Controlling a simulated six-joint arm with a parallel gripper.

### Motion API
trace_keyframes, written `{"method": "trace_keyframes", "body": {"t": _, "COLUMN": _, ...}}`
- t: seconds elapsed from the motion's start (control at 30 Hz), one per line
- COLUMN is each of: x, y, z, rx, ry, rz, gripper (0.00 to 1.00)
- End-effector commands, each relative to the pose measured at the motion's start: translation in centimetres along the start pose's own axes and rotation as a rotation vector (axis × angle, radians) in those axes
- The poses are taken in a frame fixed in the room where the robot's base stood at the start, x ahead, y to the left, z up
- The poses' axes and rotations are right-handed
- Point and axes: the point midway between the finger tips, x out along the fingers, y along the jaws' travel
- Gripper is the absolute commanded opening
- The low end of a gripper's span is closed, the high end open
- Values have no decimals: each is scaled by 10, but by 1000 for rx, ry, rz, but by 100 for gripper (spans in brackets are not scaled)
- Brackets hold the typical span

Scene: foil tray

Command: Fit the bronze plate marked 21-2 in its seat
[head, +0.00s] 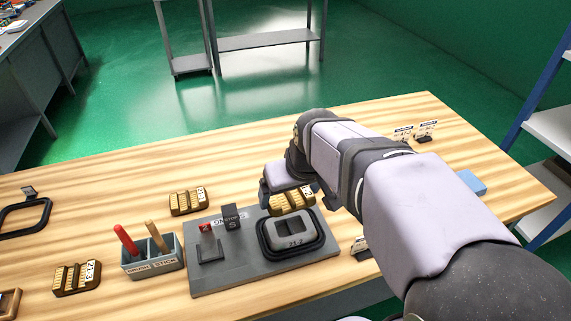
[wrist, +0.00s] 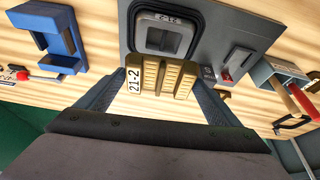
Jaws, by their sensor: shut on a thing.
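The bronze plate marked 21-2 (wrist: 160,77) is ribbed, with a white label at its left end in the wrist view. My gripper (wrist: 154,90) is shut on it. In the head view the plate (head: 290,198) is held at the far side of the seat, partly hidden by my gripper (head: 290,190). The seat marked 21-2 (head: 290,240) is a grey recess in a black rounded frame on a grey base board (head: 240,275). It also shows in the wrist view (wrist: 165,38), just beyond the plate, and looks empty. The plate's height above the board is hard to tell.
Two other bronze plates lie on the table, one behind the board (head: 188,202) and one marked 21-3 (head: 77,278) at left. A holder (head: 153,262) with brush and stick stands left of the board. A small switch block (head: 209,245) and a STOP post (head: 231,217) stand on the board.

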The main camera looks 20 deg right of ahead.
Motion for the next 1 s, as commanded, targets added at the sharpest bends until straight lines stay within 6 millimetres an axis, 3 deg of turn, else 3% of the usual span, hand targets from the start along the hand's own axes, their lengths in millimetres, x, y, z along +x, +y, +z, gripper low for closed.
{"method": "trace_keyframes", "body": {"t": 0.07, "x": 3, "y": 0, "z": 8, "rx": 12, "ry": 4, "rz": 5, "gripper": 47}}
{"method": "trace_keyframes", "body": {"t": 0.57, "x": 5, "y": 0, "z": 9, "rx": 52, "ry": 4, "rz": 22, "gripper": 47}}
{"method": "trace_keyframes", "body": {"t": 1.0, "x": 24, "y": 0, "z": 17, "rx": 52, "ry": 3, "rz": 22, "gripper": 47}}
